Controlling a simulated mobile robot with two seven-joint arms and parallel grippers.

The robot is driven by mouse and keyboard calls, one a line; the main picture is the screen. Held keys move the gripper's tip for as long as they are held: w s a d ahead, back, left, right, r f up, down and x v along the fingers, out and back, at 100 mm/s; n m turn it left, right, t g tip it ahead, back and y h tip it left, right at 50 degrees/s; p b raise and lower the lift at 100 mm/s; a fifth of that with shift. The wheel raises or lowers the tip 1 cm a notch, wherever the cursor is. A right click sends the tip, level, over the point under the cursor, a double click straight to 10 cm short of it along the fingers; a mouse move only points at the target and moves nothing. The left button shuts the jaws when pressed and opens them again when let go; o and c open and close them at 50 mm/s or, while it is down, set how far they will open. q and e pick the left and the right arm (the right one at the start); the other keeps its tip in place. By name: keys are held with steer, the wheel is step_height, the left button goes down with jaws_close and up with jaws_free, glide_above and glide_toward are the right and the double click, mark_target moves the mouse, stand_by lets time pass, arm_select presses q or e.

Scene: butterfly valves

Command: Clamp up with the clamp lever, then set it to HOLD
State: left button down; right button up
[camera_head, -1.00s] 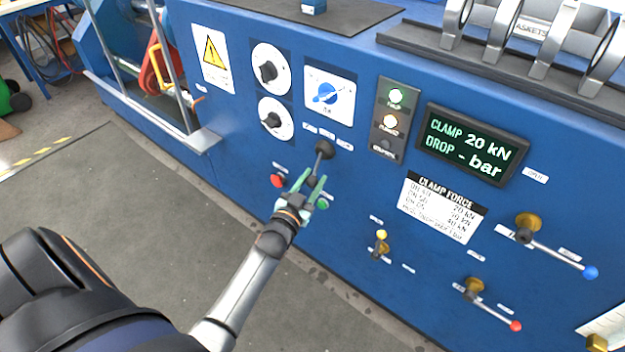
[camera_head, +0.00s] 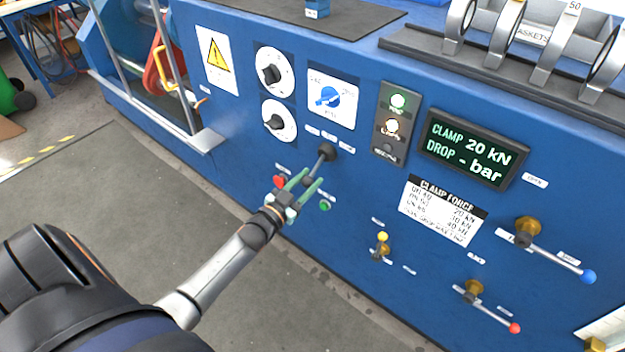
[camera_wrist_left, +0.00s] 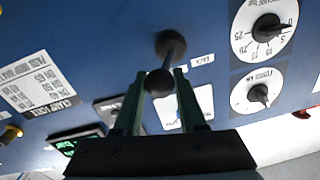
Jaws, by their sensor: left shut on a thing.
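The clamp lever (camera_head: 319,165) is a short grey rod with a black ball knob, standing out from a black boot on the blue panel. It tilts down and to the left in the head view. My left gripper (camera_head: 302,184) has its green fingers on either side of the knob and is shut on it. In the left wrist view the knob (camera_wrist_left: 159,83) sits between the two fingertips, with the boot (camera_wrist_left: 170,44) beyond. The display (camera_head: 466,147) reads CLAMP 20 kN, DROP - bar. Small labels around the lever are too small to read. My right gripper is not in view.
A red button (camera_head: 279,181) and a green button (camera_head: 325,206) flank the gripper closely. Above are two dials and a blue selector knob (camera_head: 327,96). The green lamp (camera_head: 398,101) and the lamp below it are lit. Valves with blue and red handles are at right.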

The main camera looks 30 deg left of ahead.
arm_select(q)
steer(key=a+m+h+b, duration=0.1)
steer(key=h, duration=0.1)
steer(key=a+m+h, duration=0.2)
steer(key=shift+r+g+h+b, duration=0.2)
steer(key=shift+g+h+b, duration=0.1)
steer(key=shift+b, duration=0.05)
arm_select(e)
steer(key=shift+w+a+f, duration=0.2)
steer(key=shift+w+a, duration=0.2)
arm_select(q)
steer(key=c, duration=0.8)
jaws_free()
steer(key=o, duration=0.3)
steer(key=shift+f, duration=0.15)
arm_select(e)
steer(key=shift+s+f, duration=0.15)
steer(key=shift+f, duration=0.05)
arm_select(q)
steer(key=p+v, duration=0.1)
steer(key=v, duration=1.1)
steer(key=shift+s, duration=0.3)
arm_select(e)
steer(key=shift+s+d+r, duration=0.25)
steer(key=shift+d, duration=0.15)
